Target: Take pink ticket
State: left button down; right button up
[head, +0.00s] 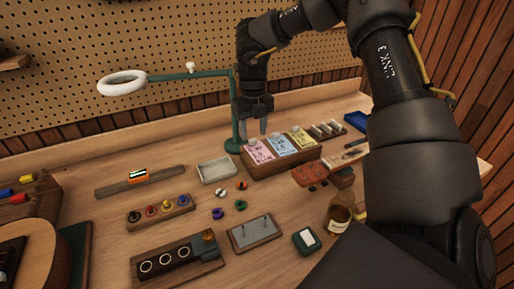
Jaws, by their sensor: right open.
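The pink ticket (259,153) stands at the left end of a wooden ticket holder (284,166) on the bench. A blue ticket (282,144) is in the middle and a yellow ticket (303,138) at the right. My right gripper (256,126) points down above and just behind the pink ticket, with its two fingers apart and nothing between them. I cannot tell whether a fingertip touches anything. My left gripper is not in view.
A green lamp stand (234,110) with a white ring (122,83) rises just left of my right gripper. A grey tray (216,170) sits left of the holder. A wooden headstock (308,175) and an amber jar (339,216) are in front at the right.

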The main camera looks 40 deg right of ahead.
aim_at(254, 141)
notch_tip(254, 141, down, 3)
jog(key=shift+d+r, duration=0.15)
jog(key=shift+r, duration=0.05)
jog(key=shift+f+p, duration=0.3)
jog(key=shift+f, duration=0.1)
jog(key=shift+c, duration=1.1)
grip_shut()
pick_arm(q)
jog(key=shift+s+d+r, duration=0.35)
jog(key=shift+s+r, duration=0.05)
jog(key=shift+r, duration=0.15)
pick_arm(e)
jog(key=shift+r, duration=0.1)
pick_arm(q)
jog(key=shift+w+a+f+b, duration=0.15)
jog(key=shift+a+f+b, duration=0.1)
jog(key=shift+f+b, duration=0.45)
pick_arm(e)
notch_tip(254, 141, up, 10)
